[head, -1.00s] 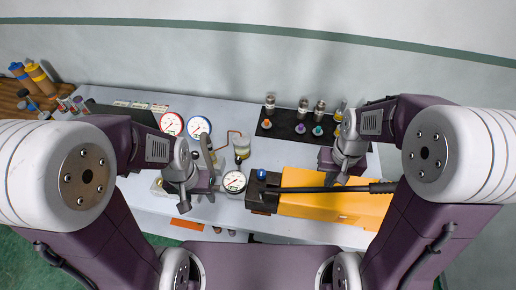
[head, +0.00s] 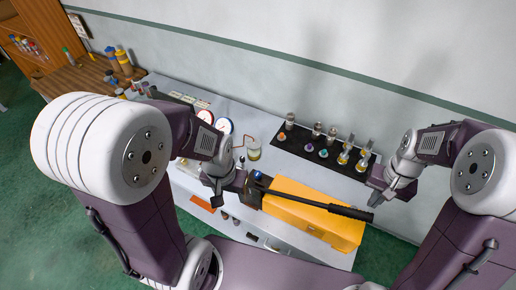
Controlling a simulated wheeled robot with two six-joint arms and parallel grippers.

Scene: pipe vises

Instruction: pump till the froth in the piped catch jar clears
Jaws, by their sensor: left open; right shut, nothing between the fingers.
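The catch jar (head: 254,153) stands on the bench behind the pump, with a thin copper pipe (head: 249,140) at its top. Its lower part looks yellowish; the froth is too small to judge. The pump is an orange-yellow body (head: 305,205) with a long black lever (head: 320,204) lying across it and a blue knob (head: 258,174) at its left end. My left gripper (head: 226,188) is open, just left of the pump's dark end block; whether it touches anything is unclear. My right gripper (head: 378,190) is shut and empty, right of the lever's grip and apart from it.
A red-rimmed gauge (head: 206,116) and a blue-rimmed gauge (head: 224,126) stand behind my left wrist. A black mat (head: 303,149) holds several small vessels at the back. A wooden table (head: 72,82) with bottles is at far left. Green floor lies in front of the bench.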

